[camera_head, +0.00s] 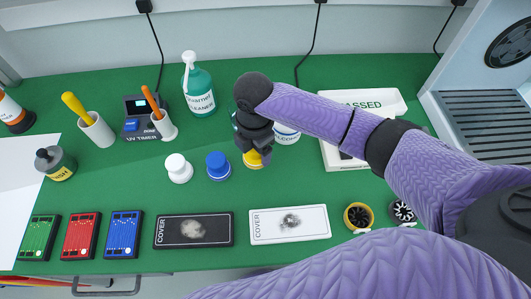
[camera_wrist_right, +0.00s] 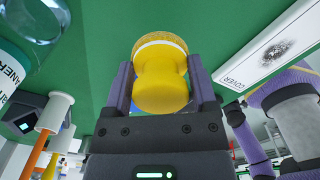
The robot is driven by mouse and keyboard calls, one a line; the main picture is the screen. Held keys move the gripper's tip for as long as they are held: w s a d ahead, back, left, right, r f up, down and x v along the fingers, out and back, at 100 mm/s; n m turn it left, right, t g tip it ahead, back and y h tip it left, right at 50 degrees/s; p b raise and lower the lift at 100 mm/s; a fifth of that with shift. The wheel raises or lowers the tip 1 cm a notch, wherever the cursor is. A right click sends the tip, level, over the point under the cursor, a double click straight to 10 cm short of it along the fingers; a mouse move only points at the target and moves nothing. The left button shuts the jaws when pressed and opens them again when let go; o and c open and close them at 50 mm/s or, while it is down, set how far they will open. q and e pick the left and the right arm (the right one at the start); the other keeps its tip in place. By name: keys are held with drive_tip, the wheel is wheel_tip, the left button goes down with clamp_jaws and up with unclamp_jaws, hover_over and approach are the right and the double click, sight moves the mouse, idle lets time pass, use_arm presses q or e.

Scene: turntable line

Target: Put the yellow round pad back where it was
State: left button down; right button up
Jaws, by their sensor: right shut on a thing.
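The yellow round pad (camera_head: 253,162) has a rounded knob above a wider pale-rimmed base. It is in line with a white round pad (camera_head: 179,169) and a blue round pad (camera_head: 218,166), to the right of the blue one. My right gripper (camera_head: 257,148) is shut on the yellow pad's knob from above. In the right wrist view the yellow pad (camera_wrist_right: 161,78) sits between the two fingers (camera_wrist_right: 160,90). I cannot tell whether its base touches the green mat (camera_head: 200,198). My left gripper is not in view.
A green cleaner bottle (camera_head: 200,90) and a partly hidden alcohol bottle (camera_head: 287,134) stand behind. A white PASSED tray (camera_head: 397,101) is at right. Black (camera_head: 193,230) and white (camera_head: 290,225) covers lie in front.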

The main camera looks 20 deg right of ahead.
sight(257, 159)
wheel_tip(257, 159, down, 4)
drive_tip(key=shift+f+b, duration=0.2)
drive_tip(key=shift+b, duration=0.5)
drive_tip(key=shift+r, duration=0.1)
drive_tip(key=o, duration=1.2)
drive_tip(key=shift+o, duration=0.2)
wheel_tip(257, 159, up, 11)
drive_tip(key=p, duration=0.4)
drive_tip(key=shift+r, duration=0.55)
